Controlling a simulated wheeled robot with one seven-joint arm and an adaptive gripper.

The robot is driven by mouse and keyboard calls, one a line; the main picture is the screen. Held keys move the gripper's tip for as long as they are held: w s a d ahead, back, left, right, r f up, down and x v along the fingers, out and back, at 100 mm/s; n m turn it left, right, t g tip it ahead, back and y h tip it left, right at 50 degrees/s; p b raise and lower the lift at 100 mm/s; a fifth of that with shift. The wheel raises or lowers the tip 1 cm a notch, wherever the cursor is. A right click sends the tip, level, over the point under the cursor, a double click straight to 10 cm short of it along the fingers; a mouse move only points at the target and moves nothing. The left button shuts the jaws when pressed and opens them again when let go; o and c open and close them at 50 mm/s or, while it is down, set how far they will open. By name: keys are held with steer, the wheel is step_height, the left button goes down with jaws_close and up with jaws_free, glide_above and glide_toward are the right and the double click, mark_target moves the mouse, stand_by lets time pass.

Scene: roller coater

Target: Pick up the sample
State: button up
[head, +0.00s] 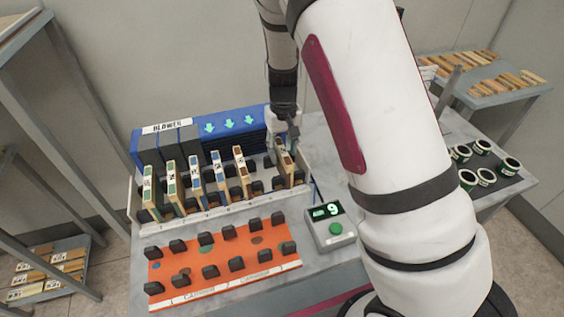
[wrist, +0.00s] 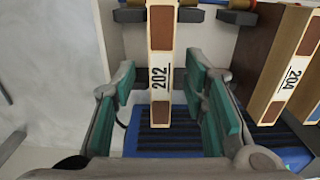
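A thin upright panel sample marked 202 (wrist: 161,75) stands between the two fingers of my gripper (wrist: 163,100) in the wrist view. The fingers have teal pads, are open, and show a gap on both sides of the panel. In the head view my gripper (head: 284,130) is over the rightmost panel (head: 284,162) of the rack, and the arm hides part of the area to the right. A neighbouring panel marked 204 (wrist: 294,75) stands to the right in the wrist view.
Several other panels (head: 195,182) stand in the rack to the left. The blue blower (head: 232,122) is behind. An orange board (head: 215,262) with black holders lies in front, beside a box with a green 9 display (head: 330,229).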

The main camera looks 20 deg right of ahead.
mark_target(283, 167)
steer(key=f, duration=0.2)
steer(key=f+p, duration=0.1)
steer(key=f, duration=0.2)
steer(key=shift+s+f, duration=0.25)
steer(key=shift+f, duration=0.15)
steer(key=shift+w+f, duration=0.1)
steer(key=shift+f, duration=0.5)
jaws_close()
